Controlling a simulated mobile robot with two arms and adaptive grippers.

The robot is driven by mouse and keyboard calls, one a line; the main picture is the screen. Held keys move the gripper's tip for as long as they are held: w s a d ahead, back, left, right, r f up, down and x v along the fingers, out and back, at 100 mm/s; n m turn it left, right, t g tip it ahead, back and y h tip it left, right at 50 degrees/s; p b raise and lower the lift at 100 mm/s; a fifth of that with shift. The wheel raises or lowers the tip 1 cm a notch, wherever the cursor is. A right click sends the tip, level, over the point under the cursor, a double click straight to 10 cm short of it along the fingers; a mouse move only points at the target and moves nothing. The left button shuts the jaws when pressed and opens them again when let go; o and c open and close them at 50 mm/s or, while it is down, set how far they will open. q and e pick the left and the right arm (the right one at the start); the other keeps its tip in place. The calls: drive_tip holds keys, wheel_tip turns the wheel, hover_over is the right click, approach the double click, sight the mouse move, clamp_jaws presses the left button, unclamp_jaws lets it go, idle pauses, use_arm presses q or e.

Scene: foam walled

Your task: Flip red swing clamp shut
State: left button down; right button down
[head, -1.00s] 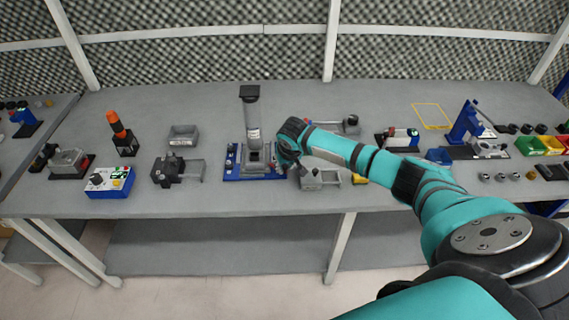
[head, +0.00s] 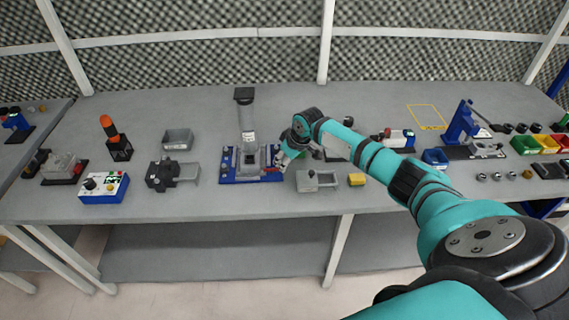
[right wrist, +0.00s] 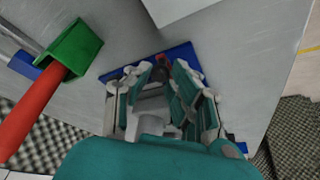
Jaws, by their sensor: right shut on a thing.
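The clamp fixture has a blue base plate (head: 235,178) with a grey upright post, and it stands near the middle of the bench. A small red part (right wrist: 161,60), which looks like the red clamp's tip, shows between my right fingers in the right wrist view. My right gripper (right wrist: 165,75) is shut on the clamp there, beside a grey piece in the same gap. In the head view my right gripper (head: 282,161) is at the fixture's right side, and it hides most of the clamp. The clamp arm's exact angle cannot be told. My left gripper is not in view.
A black clamp with a grey frame (head: 165,175) and a grey bin (head: 178,139) are at left. A green block with a red handle (right wrist: 30,115) lies close to my wrist.

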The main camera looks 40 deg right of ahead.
idle(0.4)
drive_tip(key=c, duration=1.2)
unclamp_jaws()
drive_tip(key=shift+w, duration=0.1)
drive_tip(key=shift+o, duration=0.2)
drive_tip(key=shift+r, duration=0.1)
drive_tip(key=v, duration=1.2)
